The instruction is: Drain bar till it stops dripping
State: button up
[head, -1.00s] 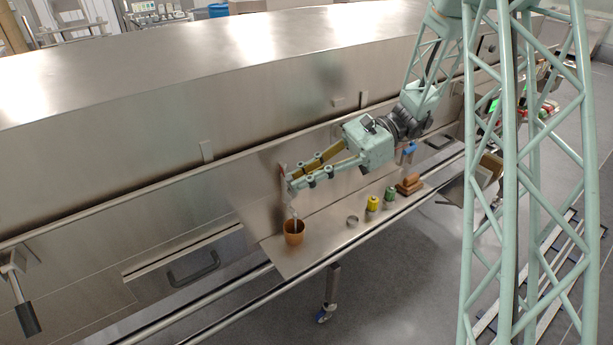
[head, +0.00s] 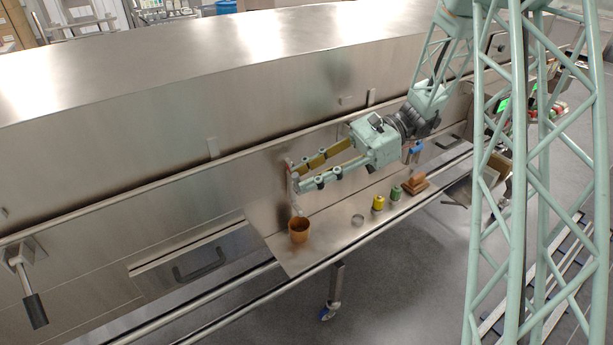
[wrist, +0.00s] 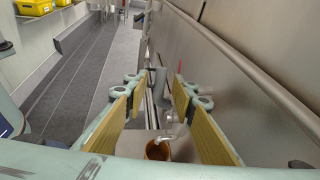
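My gripper (head: 294,178) has its two yellow-padded fingers around a pale grey bar (head: 295,196), which hangs nearly upright in the head view. The bar's lower end is at or just above the mouth of an orange-brown pot (head: 299,237). The pot stands at the left end of the steel shelf. In the wrist view, the fingers (wrist: 160,78) stand apart with grey metal between them. A silvery bent end (wrist: 166,138) shows over the pot (wrist: 158,152). I cannot make out any drips.
On the shelf (head: 330,237), to the right of the pot, are a small metal ring or dish (head: 357,220), a yellow jar (head: 378,203), a green jar (head: 395,193) and brown blocks (head: 417,185). The steel tunnel wall (head: 250,190) rises close behind.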

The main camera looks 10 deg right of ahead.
jog(key=v, duration=1.2)
jog(key=shift+f, duration=0.1)
jog(key=shift+c, duration=0.3)
